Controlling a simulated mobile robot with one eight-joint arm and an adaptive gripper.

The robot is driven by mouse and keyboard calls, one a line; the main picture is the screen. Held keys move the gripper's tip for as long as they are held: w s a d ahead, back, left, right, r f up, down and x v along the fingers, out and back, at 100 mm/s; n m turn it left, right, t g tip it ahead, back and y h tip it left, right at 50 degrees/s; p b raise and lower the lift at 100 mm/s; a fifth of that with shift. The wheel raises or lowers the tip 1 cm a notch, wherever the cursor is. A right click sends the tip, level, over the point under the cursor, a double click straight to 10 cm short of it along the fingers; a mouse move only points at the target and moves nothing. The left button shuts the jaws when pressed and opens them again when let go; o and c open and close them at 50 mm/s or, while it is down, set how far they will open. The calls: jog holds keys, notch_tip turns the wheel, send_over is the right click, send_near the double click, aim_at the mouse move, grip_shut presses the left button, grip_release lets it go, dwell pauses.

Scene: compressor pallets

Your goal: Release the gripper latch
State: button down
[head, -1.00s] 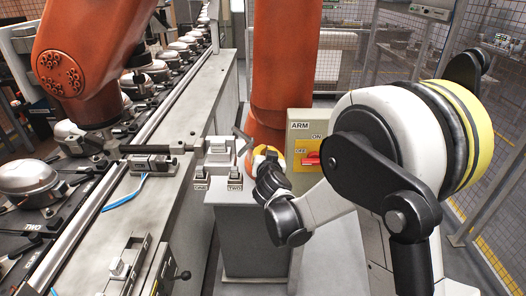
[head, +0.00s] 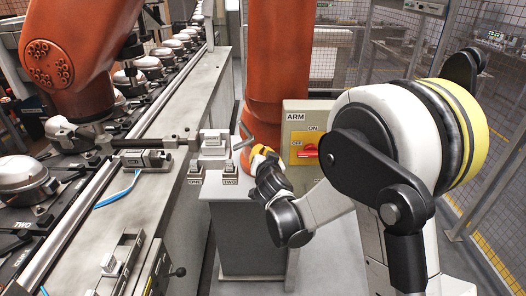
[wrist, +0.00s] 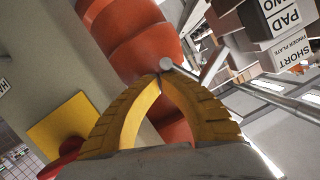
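My gripper (head: 260,153), with yellow fingers, is beside the small grey stand at the foot of the orange column. In the wrist view its ribbed fingers (wrist: 160,82) arch together and their tips meet, with nothing clearly between them. A thin metal lever (head: 244,134) stands just above and left of my gripper. In the wrist view a metal rod with a round knob (wrist: 166,64) lies right by the fingertips; I cannot tell whether they touch. No part is labelled as the gripper latch, so I cannot tell which one it is.
A panel marked ARM with a red switch (head: 305,152) stands right of my gripper. An orange robot arm (head: 60,70) hangs over the compressor line at left. The orange column (head: 275,60) stands close behind.

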jog(key=s+d+r+p, duration=0.2)
jog(key=s+r+p, duration=0.2)
jog(key=s, duration=0.5)
jog(key=shift+s+d+r+p, duration=0.25)
jog(key=shift+s+r+p, duration=0.15)
jog(key=shift+r, duration=0.5)
